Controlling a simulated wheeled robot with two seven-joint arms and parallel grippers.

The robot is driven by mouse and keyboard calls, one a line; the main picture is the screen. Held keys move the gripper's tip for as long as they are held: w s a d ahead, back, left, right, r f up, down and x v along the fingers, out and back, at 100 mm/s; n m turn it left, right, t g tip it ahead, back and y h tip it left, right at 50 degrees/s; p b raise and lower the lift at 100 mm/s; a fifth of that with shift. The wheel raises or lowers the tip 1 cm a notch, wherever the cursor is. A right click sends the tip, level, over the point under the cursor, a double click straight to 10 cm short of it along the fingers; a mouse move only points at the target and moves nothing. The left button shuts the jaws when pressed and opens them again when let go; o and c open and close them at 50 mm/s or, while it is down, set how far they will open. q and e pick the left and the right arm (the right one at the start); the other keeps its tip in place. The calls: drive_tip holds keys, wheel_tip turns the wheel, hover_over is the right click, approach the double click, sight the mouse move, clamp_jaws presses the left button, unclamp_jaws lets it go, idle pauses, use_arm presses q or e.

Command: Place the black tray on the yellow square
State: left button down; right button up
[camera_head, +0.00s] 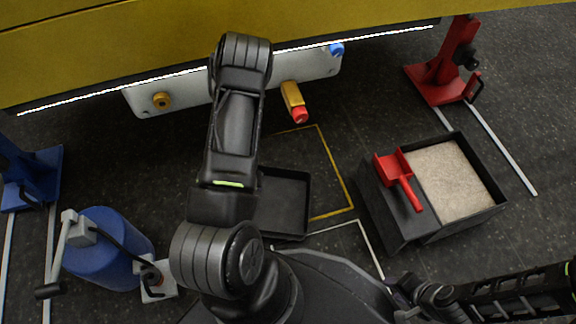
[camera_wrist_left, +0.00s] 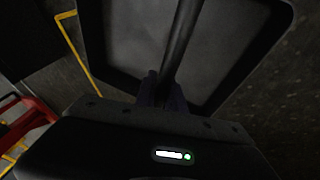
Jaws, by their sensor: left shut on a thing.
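The black tray (camera_head: 288,205) shows in the head view, right of my left arm, which hides its left part. The yellow square (camera_head: 337,168) is an outline on the dark floor; its top and right lines show beyond the tray, and the tray overlaps its lower left area. Whether the tray is raised or on the floor I cannot tell. In the left wrist view my left gripper (camera_wrist_left: 162,92) is shut on a dark bar of the black tray (camera_wrist_left: 135,35). My left gripper is hidden in the head view. My right gripper (camera_head: 422,298) is low at the right, its jaws unclear.
A black box (camera_head: 400,235) with pale granules and a red scoop (camera_head: 400,180) stands right of the square. A blue tank (camera_head: 105,250) is at lower left. A red stand (camera_head: 445,75) and a blue stand (camera_head: 35,175) flank the yellow boom (camera_head: 120,50) overhead.

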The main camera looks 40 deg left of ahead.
use_arm(q)
drive_tip(key=w+d+b, duration=0.1)
drive_tip(key=w, duration=1.4)
drive_tip(key=shift+d+f, duration=0.1)
wheel_tip(320, 180, down, 3)
drive_tip(key=b, duration=0.2)
drive_tip(key=shift+f+b, duration=0.15)
drive_tip(key=shift+b, duration=0.2)
drive_tip(key=c, duration=1.4)
unclamp_jaws()
